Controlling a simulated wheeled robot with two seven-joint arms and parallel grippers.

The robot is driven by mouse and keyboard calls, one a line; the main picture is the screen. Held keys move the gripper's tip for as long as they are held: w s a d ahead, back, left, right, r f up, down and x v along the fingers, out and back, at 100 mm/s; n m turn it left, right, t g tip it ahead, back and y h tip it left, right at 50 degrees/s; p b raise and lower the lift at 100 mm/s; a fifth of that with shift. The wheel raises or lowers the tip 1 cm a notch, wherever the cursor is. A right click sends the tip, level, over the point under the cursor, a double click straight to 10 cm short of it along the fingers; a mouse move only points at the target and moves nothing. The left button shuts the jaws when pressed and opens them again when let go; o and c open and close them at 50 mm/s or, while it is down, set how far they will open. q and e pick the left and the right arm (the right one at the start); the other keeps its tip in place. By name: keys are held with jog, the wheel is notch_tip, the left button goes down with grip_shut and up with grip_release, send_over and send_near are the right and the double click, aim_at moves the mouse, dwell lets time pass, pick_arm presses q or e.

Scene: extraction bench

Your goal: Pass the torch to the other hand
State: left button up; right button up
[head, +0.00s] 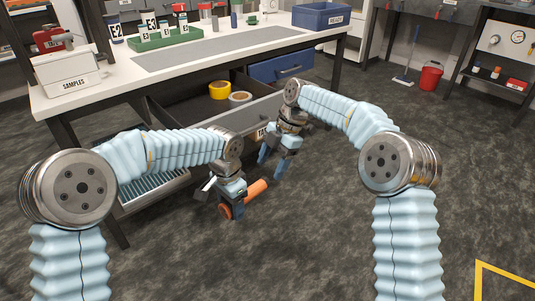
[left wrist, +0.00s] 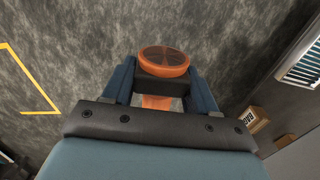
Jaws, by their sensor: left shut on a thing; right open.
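The torch (head: 256,188) is orange with a round wide head. My left gripper (head: 236,202) is shut on it, and it sticks out to the right of the fingers in the head view, held in the air over the floor. In the left wrist view the torch's round head (left wrist: 164,61) shows between the blue fingers, with part of its body lower down. My right gripper (head: 273,164) is open and empty, a little above and right of the torch, apart from it. Part of the torch is hidden by my left fingers.
A white bench (head: 100,95) stands behind, with an open drawer (head: 255,112) holding yellow and beige tape rolls. A samples box (head: 75,82), a green rack (head: 165,39) and a blue bin (head: 320,15) stand on it. The carpet in front is clear.

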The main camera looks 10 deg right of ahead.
aim_at(253, 186)
jog(key=shift+n, duration=0.8)
jog(key=a+f, duration=0.2)
jog(key=s+a+f, duration=0.1)
jog(key=a+f, duration=0.1)
jog(key=f, duration=0.1)
jog(key=a+f, duration=0.2)
jog(key=shift+s+f, duration=0.25)
jog(key=shift+s, duration=0.15)
jog(key=c, duration=1.2)
pick_arm(q)
jog(key=o, duration=1.2)
